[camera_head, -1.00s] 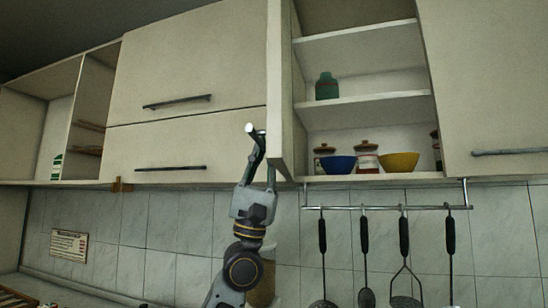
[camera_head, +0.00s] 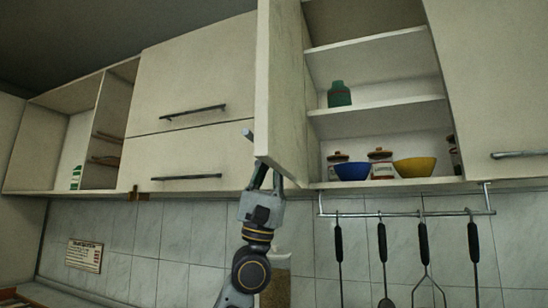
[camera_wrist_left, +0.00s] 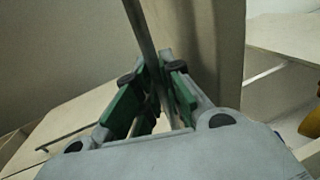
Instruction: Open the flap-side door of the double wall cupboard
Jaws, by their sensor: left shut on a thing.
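The double wall cupboard's flap-side door (camera_head: 281,85) stands swung out at the left of its open compartment, beside the flaps. My left gripper (camera_head: 264,178) is at the door's lower free edge, shut on its bar handle (camera_head: 247,134). The upper handle end sticks out above the fingers. In the left wrist view, the handle (camera_wrist_left: 142,38) runs between the green-padded fingers (camera_wrist_left: 160,95), with the door (camera_wrist_left: 195,45) just behind and right. The fingers partly hide the handle. The cupboard's other door (camera_head: 495,80) is closed. My right gripper is not in view.
The shelves hold a green jar (camera_head: 339,94), a blue bowl (camera_head: 352,171), a yellow bowl (camera_head: 415,168) and lidded jars (camera_head: 381,163). Below hangs a utensil rail (camera_head: 400,213). Two closed flaps (camera_head: 195,75) with bar handles are at the left, behind the door's outer face.

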